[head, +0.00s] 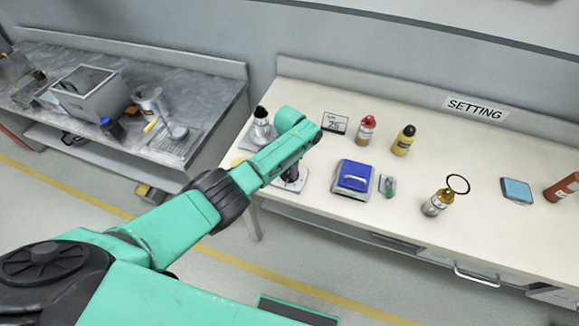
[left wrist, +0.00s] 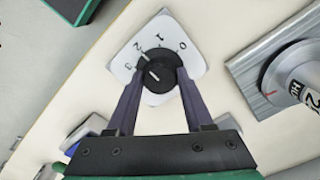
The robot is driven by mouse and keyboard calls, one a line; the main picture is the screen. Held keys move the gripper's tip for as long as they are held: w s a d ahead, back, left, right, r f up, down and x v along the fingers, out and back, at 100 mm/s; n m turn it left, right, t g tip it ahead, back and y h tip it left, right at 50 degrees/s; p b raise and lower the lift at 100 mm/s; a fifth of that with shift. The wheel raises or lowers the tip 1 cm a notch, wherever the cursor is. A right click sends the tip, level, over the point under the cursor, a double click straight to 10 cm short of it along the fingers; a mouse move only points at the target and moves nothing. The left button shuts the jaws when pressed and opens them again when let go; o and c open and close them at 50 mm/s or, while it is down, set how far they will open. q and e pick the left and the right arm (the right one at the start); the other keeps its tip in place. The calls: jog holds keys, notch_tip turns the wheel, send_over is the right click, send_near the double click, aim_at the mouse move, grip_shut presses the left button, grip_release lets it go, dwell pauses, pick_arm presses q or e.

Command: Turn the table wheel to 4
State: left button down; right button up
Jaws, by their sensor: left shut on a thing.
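The table wheel is a black round knob (left wrist: 158,68) on a white dial plate (left wrist: 121,66) with digits around it. A white mark on the knob seems to point toward the 2–3 side, but I cannot tell exactly. My left gripper (left wrist: 154,80) is shut on the knob, one finger on each side. In the head view the plate (head: 290,186) shows under my left gripper (head: 291,172), which mostly hides the knob. My right gripper is not in view.
A silver and black device (head: 261,124) stands just behind the dial. A grey bench (head: 205,85) is at left.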

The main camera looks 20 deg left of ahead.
pick_arm(q)
jog(key=n, duration=0.4)
jog(key=shift+w+r+n, duration=0.1)
jog(key=shift+n, duration=0.2)
jog(key=n, duration=0.3)
jog(key=shift+n+p, duration=0.3)
jog(key=shift+p, duration=0.1)
jog(key=n, duration=0.3)
jog(key=shift+n, duration=2.2)
jog(key=shift+w, duration=0.1)
jog(key=shift+c, duration=2)
grip_release()
jog(key=shift+o, duration=0.6)
